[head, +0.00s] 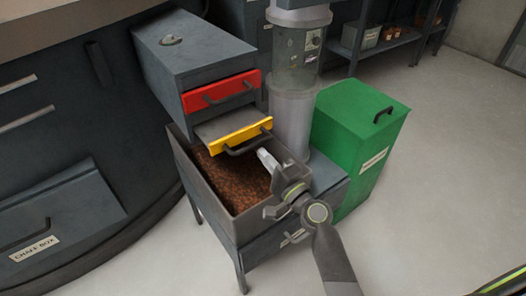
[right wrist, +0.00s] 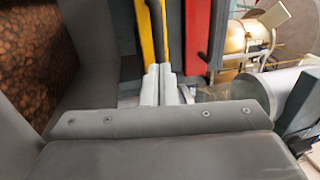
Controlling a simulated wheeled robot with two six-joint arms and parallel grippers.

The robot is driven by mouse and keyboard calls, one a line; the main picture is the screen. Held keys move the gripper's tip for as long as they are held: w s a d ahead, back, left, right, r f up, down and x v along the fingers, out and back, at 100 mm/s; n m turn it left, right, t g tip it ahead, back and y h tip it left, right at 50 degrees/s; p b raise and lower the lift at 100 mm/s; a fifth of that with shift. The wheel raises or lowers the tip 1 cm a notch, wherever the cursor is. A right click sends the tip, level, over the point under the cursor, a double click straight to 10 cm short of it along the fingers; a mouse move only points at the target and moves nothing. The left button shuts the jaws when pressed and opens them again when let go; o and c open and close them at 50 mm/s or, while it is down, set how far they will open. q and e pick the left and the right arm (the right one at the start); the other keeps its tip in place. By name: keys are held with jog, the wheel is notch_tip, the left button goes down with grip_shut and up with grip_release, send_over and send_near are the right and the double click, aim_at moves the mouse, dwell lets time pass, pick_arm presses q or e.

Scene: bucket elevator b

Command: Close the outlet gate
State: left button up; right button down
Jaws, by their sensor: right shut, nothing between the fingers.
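A yellow-fronted gate (head: 240,135) with a dark bar handle stands pulled out from the grey hopper, its flat plate showing behind the front. I cannot read a label saying which gate is the outlet gate. A red-fronted gate (head: 221,91) with a dark handle sits above it, close to the hopper body. My right gripper (head: 265,157) is shut and empty, just below the right end of the yellow front. In the right wrist view its fingertips (right wrist: 161,72) are close to the yellow front (right wrist: 152,42); contact is unclear. My left gripper is out of view.
An open grey bin (head: 185,158) of brown beans stands below the gates, its rim near my right gripper. A clear-topped column (head: 293,110) and a green bin (head: 350,135) stand to the right. A dark round machine (head: 75,120) is at left. Floor is free at right.

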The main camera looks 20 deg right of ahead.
aim_at(246, 136)
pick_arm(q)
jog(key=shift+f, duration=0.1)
pick_arm(e)
jog(key=shift+w+a+r, duration=0.1)
jog(key=shift+w+a, duration=0.15)
jog(key=shift+w, duration=0.4)
jog(key=x, duration=0.2)
jog(key=b+x, duration=0.1)
jog(key=x, duration=0.1)
jog(key=f+b+x, duration=0.1)
jog(key=x, duration=0.1)
jog(key=shift+w+a+f, duration=0.1)
jog(key=shift+w+f, duration=0.05)
jog(key=shift+w, duration=0.3)
jog(key=shift+w+a, duration=0.1)
jog(key=shift+w, duration=0.2)
jog(key=shift+r, duration=0.35)
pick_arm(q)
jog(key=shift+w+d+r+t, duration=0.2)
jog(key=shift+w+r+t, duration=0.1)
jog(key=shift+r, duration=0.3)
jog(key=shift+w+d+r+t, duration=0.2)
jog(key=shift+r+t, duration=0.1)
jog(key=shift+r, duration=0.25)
